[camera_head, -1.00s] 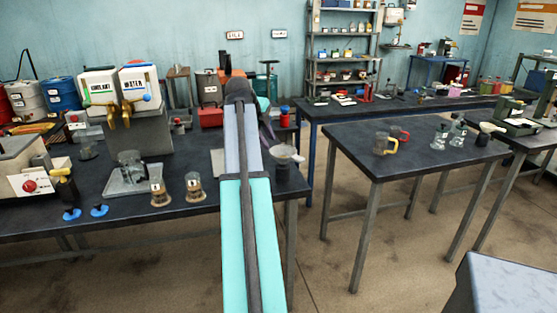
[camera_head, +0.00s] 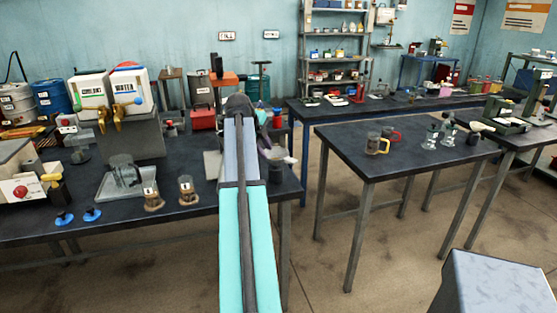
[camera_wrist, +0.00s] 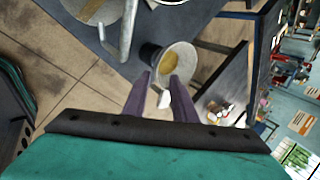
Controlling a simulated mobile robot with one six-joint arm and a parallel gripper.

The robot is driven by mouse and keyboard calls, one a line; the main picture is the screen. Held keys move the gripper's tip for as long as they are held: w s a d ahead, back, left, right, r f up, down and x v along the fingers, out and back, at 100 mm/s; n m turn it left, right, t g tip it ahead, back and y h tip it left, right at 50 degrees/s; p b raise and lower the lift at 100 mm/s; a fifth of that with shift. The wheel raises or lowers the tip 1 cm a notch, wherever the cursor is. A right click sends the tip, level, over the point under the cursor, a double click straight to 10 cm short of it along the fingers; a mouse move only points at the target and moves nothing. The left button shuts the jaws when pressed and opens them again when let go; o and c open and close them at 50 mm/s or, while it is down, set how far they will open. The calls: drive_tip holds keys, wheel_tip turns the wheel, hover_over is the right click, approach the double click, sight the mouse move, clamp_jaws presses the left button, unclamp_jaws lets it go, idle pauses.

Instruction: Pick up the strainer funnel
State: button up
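The strainer funnel (camera_wrist: 178,64), a pale cone with a yellowish mesh inside, is in the middle of the wrist view. It sits in or against a dark cup-like holder (camera_wrist: 149,54). Its short white handle (camera_wrist: 164,99) points toward my gripper (camera_wrist: 160,88). The two purple fingers stand apart, one on each side of the handle, and no firm contact shows. In the head view the funnel (camera_head: 274,153) is at the right end of the left bench, partly hidden by my arm. My fingers are hard to make out there.
The left bench (camera_head: 100,218) holds two dispensers on a stand, a tray with a clear jug, and two small jars (camera_head: 152,195). The right table (camera_head: 350,150) holds mugs (camera_head: 376,145) and glass flasks (camera_head: 430,138). Open floor lies between them.

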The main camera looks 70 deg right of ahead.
sight(271, 159)
drive_tip(key=shift+x, duration=1.55)
drive_tip(key=shift+p+x, duration=1.2)
drive_tip(key=shift+x, duration=1.4)
drive_tip(key=shift+w, duration=0.1)
drive_tip(key=shift+c, duration=0.3)
clamp_jaws()
